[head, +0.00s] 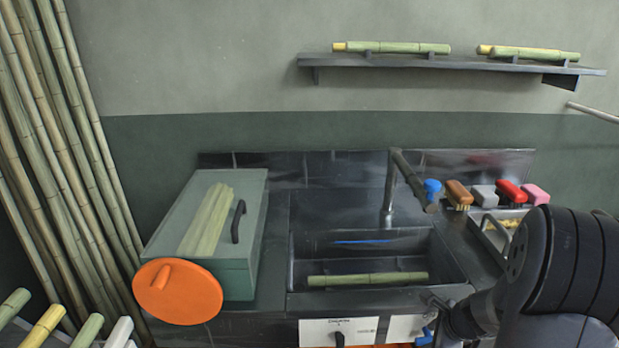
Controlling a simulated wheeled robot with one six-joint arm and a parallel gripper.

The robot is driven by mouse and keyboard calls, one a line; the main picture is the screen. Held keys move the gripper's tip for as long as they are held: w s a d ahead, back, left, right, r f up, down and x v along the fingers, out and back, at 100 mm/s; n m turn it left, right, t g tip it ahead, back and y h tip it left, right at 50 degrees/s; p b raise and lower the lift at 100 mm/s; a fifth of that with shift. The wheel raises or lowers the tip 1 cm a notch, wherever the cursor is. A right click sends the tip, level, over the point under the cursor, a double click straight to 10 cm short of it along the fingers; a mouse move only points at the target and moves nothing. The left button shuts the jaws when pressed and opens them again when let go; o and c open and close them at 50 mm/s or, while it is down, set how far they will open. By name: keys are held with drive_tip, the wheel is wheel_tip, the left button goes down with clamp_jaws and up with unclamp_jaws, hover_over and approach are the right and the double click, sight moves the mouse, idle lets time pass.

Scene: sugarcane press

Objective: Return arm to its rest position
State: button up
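My arm shows as dark, thick links at the lower right corner of the head view, in front of the right end of the counter. My gripper and its fingertips cannot be made out in this view. A green cane piece (368,279) lies across the sink basin (305,256). Several cane pieces (392,47) rest on the wall shelf (450,65).
A grey-green box (160,238) with an orange disc (178,291) at its front stands left of the sink. A faucet (390,185) rises behind the basin. Coloured brushes (510,191) sit at the right. Tall canes (75,150) lean at the left.

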drive_tip(key=shift+d+r+y, duration=0.1)
drive_tip(key=shift+d+y, duration=0.15)
drive_tip(key=shift+y, duration=0.15)
drive_tip(key=shift+v, duration=1.55)
drive_tip(key=shift+a, duration=0.1)
drive_tip(key=shift+p, duration=0.35)
